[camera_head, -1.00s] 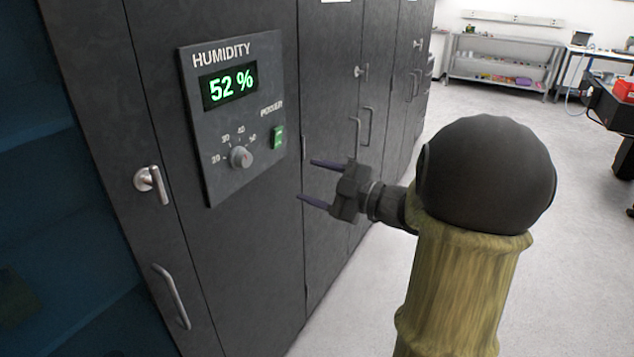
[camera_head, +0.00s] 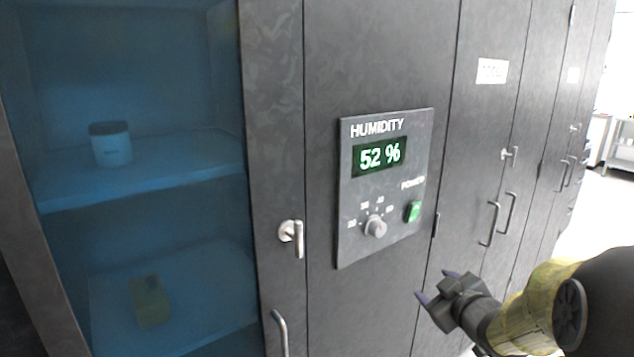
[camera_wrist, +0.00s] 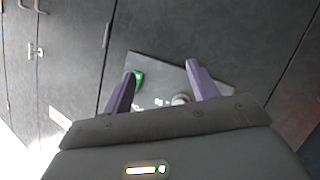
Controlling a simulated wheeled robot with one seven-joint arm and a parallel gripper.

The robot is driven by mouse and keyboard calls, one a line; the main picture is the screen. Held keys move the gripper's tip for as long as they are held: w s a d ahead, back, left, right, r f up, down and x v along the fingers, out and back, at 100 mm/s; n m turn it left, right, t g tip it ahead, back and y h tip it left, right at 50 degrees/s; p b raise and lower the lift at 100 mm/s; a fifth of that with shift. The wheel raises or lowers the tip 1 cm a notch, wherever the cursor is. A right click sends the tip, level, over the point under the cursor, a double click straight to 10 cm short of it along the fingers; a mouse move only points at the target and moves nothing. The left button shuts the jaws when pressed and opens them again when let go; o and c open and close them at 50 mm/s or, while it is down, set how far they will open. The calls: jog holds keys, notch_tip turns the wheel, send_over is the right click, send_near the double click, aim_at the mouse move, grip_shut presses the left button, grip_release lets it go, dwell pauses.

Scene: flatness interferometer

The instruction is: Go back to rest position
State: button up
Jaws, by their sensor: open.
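My gripper (camera_head: 434,287) is at the lower right of the head view, below and right of the humidity panel (camera_head: 345,215). Its two purple-tipped fingers are apart, with nothing between them that it holds. In the wrist view my gripper (camera_wrist: 157,82) also shows open, its fingers pointing toward the dark cabinet front. The panel (camera_wrist: 150,62) shows beyond and between the fingers there. Its display (camera_head: 380,156) reads 52 % in green. A grey knob (camera_head: 376,227) and a green power switch (camera_head: 413,211) sit below the display.
A glass-fronted cabinet (camera_head: 240,60) on the left holds a white jar (camera_head: 111,145) and a yellowish item (camera_head: 150,302) on shelves. A lever handle (camera_head: 292,232) and several bar handles (camera_head: 493,223) stick out from the dark doors. Light floor (camera_head: 598,205) shows at the right.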

jog(key=s+a+f+m+g+h, duration=0.1)
jog(key=s+a+f+m+g, duration=0.35)
jog(key=s+f, duration=0.35)
jog(key=s+a+f+m+g+h, duration=0.1)
jog(key=s+a+f+m+g, duration=0.2)
jog(key=s+a+f+g, duration=0.5)
jog(key=s+d+r+p, duration=0.1)
jog(key=r+p, duration=0.7)
jog(key=r, duration=0.1)
jog(key=s+d+r+t+p, duration=0.1)
jog(key=s+r+p, duration=0.1)
jog(key=r+p, duration=0.6)
jog(key=shift+d+r+p, duration=0.3)
jog(key=shift+d+r, duration=0.1)
jog(key=shift+r, duration=0.5)
